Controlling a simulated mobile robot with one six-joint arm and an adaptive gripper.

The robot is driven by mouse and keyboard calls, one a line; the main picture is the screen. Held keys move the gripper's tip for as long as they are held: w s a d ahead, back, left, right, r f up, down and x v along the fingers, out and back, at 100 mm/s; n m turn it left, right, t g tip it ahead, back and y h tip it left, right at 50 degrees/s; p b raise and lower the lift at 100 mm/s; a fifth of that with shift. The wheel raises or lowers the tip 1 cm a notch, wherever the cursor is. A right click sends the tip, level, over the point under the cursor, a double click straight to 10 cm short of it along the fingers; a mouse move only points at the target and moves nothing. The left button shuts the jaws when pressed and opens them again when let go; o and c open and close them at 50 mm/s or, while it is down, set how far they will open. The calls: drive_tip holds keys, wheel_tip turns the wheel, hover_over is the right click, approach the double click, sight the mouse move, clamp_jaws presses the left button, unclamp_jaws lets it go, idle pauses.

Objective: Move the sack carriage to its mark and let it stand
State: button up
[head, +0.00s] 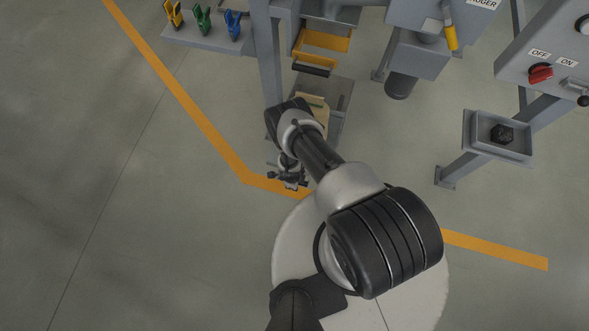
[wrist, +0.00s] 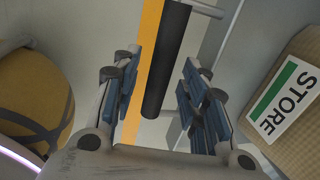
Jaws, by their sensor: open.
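The sack carriage (head: 339,95) is a grey frame below the silo in the head view, partly hidden by my arm. A tan sack (head: 318,107) stands on it. In the wrist view a tan sack (wrist: 307,50) with a green and white STORE label is at the right, beside a grey wall. My gripper (wrist: 160,100) is open, with blue pads on both fingers. A black bar handle (wrist: 168,60) runs between the fingers in the picture; no contact shows. In the head view my gripper (head: 290,180) is low, near the orange floor line. I cannot make out the carriage's mark.
An orange line (head: 185,100) runs on the floor. A shelf (head: 205,40) with yellow, green and blue clips is upper left. The auger box (head: 425,50), the OFF/ON panel (head: 550,60) and a pedestal (head: 497,137) stand right. Floor at the left is clear.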

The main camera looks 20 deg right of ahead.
clamp_jaws()
idle(0.3)
idle(0.3)
